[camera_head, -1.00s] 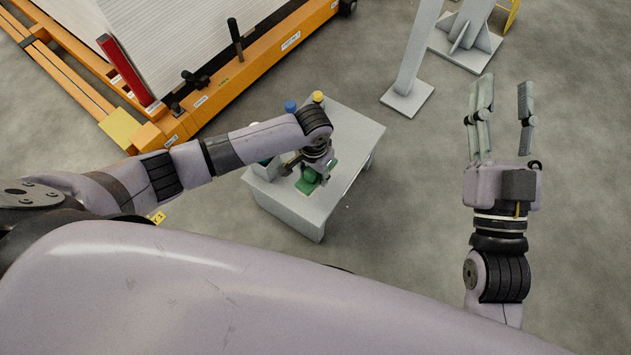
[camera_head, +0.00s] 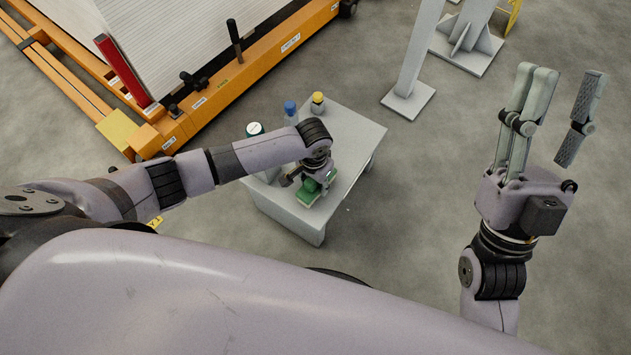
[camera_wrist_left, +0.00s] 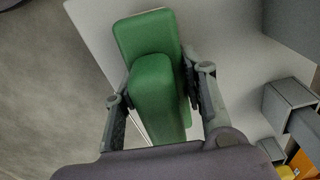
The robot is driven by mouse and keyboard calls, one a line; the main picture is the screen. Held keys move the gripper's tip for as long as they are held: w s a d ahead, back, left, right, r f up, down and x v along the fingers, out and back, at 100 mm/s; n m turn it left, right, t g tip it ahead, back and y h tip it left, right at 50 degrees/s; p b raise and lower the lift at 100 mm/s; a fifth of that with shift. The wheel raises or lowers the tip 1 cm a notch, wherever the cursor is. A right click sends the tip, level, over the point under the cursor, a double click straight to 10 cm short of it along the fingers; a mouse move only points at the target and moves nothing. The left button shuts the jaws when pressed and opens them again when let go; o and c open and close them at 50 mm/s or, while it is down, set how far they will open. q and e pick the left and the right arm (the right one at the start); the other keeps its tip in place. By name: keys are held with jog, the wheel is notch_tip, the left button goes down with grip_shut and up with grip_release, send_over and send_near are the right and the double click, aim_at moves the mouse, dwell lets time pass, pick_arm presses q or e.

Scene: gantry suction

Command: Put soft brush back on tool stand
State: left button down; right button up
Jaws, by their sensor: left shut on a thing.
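The soft brush (camera_head: 308,192) is green; in the left wrist view (camera_wrist_left: 146,38) it shows as a flat green block with a raised green grip. My left gripper (camera_head: 314,178) is shut on this grip, with one finger on each side. The brush is over the near part of the grey tool stand (camera_head: 352,138); I cannot tell whether it touches the top. The brush's underside is hidden. My right gripper (camera_head: 562,98) is open and empty, well to the right of the stand.
Behind is an orange frame (camera_head: 265,65) with white sheets. A grey post (camera_head: 415,55) stands behind right. Floor right of the stand is clear.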

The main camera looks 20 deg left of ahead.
pick_arm(q)
jog(key=c, duration=1)
grip_release()
jog(key=shift+f, duration=0.15)
